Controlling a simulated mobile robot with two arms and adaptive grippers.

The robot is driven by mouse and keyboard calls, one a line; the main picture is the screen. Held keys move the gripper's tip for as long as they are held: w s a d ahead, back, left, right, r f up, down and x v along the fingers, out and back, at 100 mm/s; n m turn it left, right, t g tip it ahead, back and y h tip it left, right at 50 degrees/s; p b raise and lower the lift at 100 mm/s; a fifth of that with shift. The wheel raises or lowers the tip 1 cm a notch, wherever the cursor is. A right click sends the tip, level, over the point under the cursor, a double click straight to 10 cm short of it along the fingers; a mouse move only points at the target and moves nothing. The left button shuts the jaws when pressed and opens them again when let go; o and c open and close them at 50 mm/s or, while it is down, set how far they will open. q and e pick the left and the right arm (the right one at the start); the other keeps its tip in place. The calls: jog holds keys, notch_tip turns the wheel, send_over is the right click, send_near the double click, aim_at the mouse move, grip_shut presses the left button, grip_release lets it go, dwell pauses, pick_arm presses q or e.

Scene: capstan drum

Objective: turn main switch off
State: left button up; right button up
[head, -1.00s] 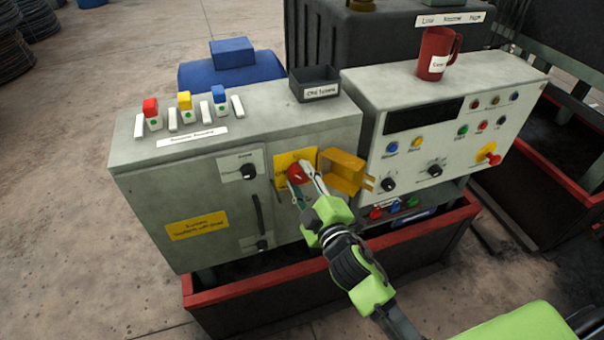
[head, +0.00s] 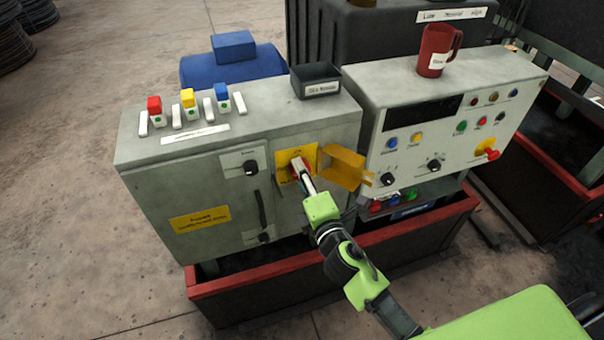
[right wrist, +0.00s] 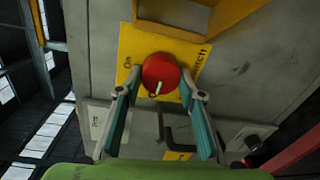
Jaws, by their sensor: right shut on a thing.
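The main switch is a round red knob (head: 296,163) on a yellow plate (head: 284,158) on the front of the left grey cabinet. In the right wrist view the knob (right wrist: 160,70) shows a short pale mark on its lower edge, and the word "On" is printed left of it. My right gripper (head: 303,170) is at the knob; in the right wrist view its two fingers (right wrist: 160,82) stand on either side of it, shut on it. An open yellow cover (head: 345,168) sticks out just right of the plate. My left gripper is not in view.
A control panel (head: 420,150) with knobs, buttons and a red mug (head: 435,52) stands to the right. A black bin (head: 315,82) sits on the left cabinet (head: 185,195). A red-rimmed trough (head: 250,284) runs below. Open floor lies left.

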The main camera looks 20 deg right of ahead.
dwell(0.4)
jog(key=o, duration=1.1)
jog(key=s, duration=1.2)
jog(key=shift+d+r, duration=0.2)
jog(key=shift+r, duration=0.2)
